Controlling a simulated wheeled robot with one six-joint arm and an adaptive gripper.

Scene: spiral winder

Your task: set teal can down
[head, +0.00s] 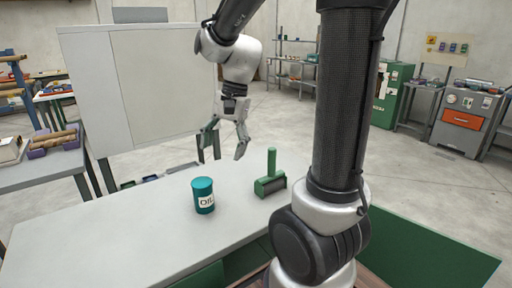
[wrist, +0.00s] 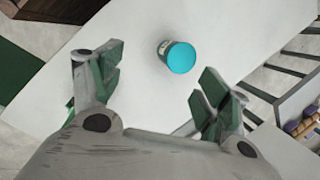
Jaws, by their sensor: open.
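The teal can (head: 204,196) stands upright on the light grey tabletop (head: 120,240), its label reading "OIL" facing the head camera. The wrist view shows the can's teal top (wrist: 180,57) ahead of my fingers, a little right of the middle. My gripper (head: 223,146) is open and empty, with green pads on its fingers. It hangs above the far side of the table, apart from the can. In the wrist view my gripper's fingers (wrist: 158,90) are spread wide, with the can beyond their tips.
A large white panel (head: 140,85) stands behind the table at left. A side bench (head: 45,165) holds brown rolls. The table's front left is clear.

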